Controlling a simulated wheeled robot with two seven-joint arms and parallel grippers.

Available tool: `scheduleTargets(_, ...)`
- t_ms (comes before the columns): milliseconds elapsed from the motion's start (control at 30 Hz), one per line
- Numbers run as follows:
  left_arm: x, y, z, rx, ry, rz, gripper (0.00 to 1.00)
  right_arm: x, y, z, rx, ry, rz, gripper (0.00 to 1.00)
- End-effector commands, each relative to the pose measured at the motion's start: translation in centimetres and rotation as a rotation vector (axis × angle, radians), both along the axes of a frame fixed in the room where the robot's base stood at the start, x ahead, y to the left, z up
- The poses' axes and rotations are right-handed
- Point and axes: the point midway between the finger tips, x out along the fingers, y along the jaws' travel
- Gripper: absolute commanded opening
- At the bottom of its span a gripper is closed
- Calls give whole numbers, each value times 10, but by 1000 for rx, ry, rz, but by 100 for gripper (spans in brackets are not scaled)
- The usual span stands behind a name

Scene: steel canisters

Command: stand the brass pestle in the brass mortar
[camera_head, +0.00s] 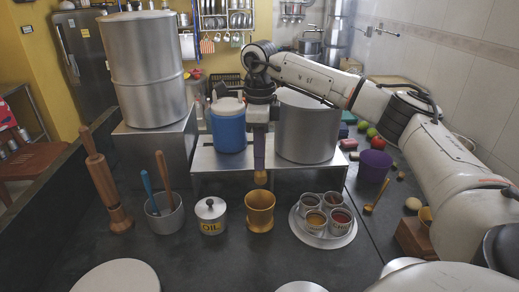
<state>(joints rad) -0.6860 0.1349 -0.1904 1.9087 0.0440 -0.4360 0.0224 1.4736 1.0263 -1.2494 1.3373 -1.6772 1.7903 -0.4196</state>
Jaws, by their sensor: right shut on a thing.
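The brass mortar (260,213) is a gold-coloured cup standing upright on the dark counter, near the middle of the view. My right gripper (259,127) is shut on the brass pestle and holds it upright, directly above the mortar in the picture. The round golden end of the pestle (261,178) hangs down and shows just above the mortar's rim, apart from it. The upper part of the pestle is hard to make out between the fingers. The mortar's inside is mostly hidden. My left gripper is not in view.
A lidded oil pot (210,217) stands just left of the mortar, and a steel cup with utensils (164,217) beyond it. A round tray (345,238) of spice cups is close on the right. A blue cooler (228,130) and a large steel pot (307,130) stand behind on a raised shelf.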

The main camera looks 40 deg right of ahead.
Motion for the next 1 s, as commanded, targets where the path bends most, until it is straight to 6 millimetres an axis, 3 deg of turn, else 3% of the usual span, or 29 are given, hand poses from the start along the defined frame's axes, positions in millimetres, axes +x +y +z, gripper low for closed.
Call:
scheduleTargets(500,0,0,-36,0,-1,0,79,0,0,-46,1,-2,2,0)
scheduleTargets(1000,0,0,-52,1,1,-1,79,0,0,-84,1,-1,2,0)
